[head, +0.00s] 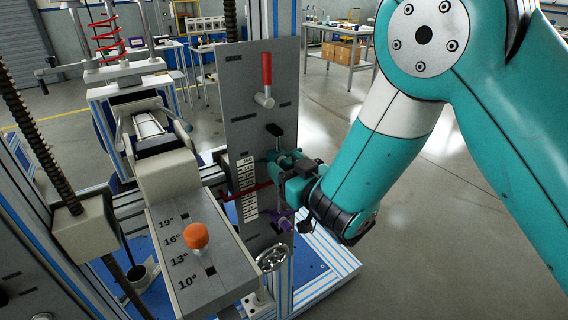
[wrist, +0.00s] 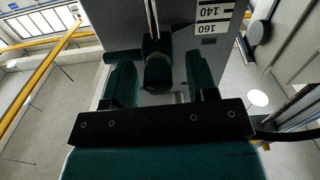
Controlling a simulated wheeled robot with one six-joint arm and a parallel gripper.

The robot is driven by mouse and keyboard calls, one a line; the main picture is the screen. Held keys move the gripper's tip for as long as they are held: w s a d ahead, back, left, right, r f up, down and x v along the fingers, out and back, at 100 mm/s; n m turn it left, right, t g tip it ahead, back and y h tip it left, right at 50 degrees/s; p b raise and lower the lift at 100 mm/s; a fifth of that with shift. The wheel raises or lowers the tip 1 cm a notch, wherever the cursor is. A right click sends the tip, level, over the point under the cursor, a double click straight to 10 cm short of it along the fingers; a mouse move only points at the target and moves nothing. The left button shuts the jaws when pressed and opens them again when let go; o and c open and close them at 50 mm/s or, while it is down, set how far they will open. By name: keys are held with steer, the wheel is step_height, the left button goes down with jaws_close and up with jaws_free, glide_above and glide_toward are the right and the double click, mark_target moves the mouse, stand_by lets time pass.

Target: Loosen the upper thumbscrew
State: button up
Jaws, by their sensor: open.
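The upper thumbscrew shows in the wrist view as a dark knob (wrist: 157,72) on a vertical slot of the grey panel. My gripper (wrist: 160,80) is open, with one green finger on each side of the knob and visible gaps between. Whether the fingertips reach fully around it in depth, I cannot tell. In the head view my gripper (head: 279,165) is at the panel (head: 235,110), beside the top of the number scale (head: 247,185), and hides much of that spot. A purple knob (head: 284,221) is below.
A red-handled lever (head: 266,75) sticks out high on the panel. The floor at right is clear.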

steer(key=shift+d, duration=0.15)
steer(key=shift+c, duration=0.5)
steer(key=c, duration=0.8)
steer(key=shift+c, duration=0.2)
